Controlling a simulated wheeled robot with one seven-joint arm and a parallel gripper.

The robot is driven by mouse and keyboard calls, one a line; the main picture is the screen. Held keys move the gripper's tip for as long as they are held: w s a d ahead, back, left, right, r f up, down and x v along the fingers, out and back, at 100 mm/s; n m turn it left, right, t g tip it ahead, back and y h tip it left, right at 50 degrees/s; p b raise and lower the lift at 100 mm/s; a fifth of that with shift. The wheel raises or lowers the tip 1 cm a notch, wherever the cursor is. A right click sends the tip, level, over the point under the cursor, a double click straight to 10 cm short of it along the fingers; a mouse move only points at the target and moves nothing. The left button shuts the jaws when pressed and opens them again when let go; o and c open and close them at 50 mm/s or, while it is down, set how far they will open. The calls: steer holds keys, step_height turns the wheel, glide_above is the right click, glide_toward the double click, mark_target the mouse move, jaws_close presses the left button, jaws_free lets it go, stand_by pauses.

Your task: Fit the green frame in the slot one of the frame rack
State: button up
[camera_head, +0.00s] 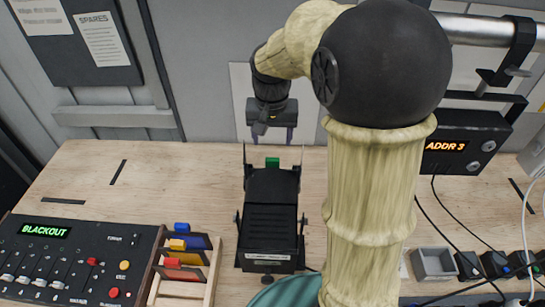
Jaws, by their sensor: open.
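The green frame (272,162) shows only as a small green tab at the far end of a black stage lamp (270,215); the rest of it is hidden. My gripper (268,131) hangs above and behind that tab, fingers pointing down, open and apart from it. The wooden frame rack (211,290) stands at the front left of the lamp.
A control desk (78,258) reading BLACKOUT lies left of the rack. A box reading ADDR 3 (464,140), a grey tray (434,263) and cables are at the right. A teal round thing (285,291) is in front. The bench left of the lamp is mostly clear. My arm hides part of the right.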

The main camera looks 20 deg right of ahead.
mark_target(272, 159)
steer(key=f, duration=0.3)
steer(key=f+p, duration=0.1)
steer(key=f, duration=0.2)
steer(key=w+f+p, duration=0.1)
steer(key=f, duration=0.3)
steer(key=shift+w+d+f, duration=0.1)
steer(key=shift+d, duration=0.05)
steer(key=c, duration=1.1)
steer(key=shift+r+p, duration=6.05)
steer(key=shift+r, duration=1.8)
steer(key=shift+c, duration=0.3)
